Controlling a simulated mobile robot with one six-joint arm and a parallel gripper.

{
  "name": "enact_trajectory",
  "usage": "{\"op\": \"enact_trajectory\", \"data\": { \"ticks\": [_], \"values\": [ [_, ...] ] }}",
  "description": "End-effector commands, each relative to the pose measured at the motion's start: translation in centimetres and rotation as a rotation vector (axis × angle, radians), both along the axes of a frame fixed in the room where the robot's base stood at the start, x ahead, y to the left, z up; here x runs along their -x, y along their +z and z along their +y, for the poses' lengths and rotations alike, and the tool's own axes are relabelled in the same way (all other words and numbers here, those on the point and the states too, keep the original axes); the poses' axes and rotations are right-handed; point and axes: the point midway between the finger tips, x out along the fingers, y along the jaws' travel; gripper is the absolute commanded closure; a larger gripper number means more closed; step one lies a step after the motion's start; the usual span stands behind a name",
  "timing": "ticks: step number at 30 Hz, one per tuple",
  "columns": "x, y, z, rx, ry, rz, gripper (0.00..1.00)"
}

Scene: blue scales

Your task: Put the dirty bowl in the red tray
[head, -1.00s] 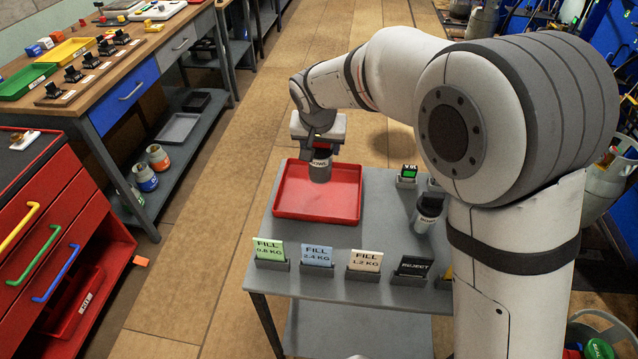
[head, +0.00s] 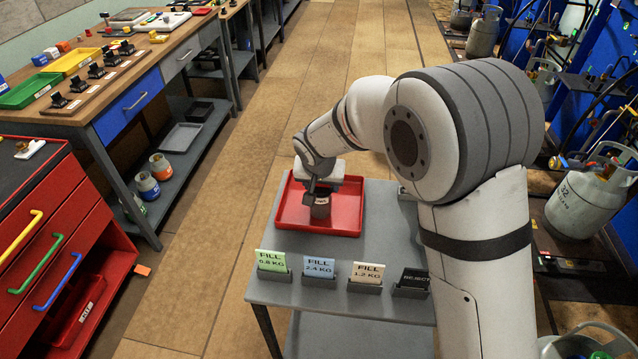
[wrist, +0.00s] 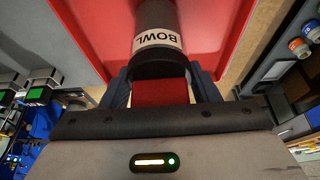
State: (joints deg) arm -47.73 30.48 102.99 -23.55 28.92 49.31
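The bowl (head: 320,209) is a dark grey cylinder with a white label; in the wrist view the bowl (wrist: 158,15) shows the word "BOWL" and a black rim. My gripper (head: 320,188) points down over the red tray (head: 345,229). In the wrist view my gripper (wrist: 160,92) has its two dark fingers on either side of a red part at the bowl's near end, closed on it. The bowl is upright within the tray's outline, low over its floor. I cannot tell whether its base touches the floor. The red tray (wrist: 220,40) lies beyond it.
The grey table (head: 350,310) carries a front row of card holders, including a green fill card (head: 271,263) and a dark reject card (head: 412,282). My arm hides the table's right side. A red drawer cabinet (head: 60,230) stands left across the floor.

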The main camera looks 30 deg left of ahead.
Motion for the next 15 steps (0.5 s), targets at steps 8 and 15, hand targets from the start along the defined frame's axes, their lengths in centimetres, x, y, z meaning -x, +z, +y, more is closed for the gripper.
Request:
{"op": "enact_trajectory", "data": {
  "ticks": [8, 15],
  "values": [
    [0.03, 0.00, 0.03, 0.000, 0.001, 0.000, 0.23],
    [0.06, 0.11, 0.06, -0.001, 0.001, 0.000, 0.23]
  ]
}}
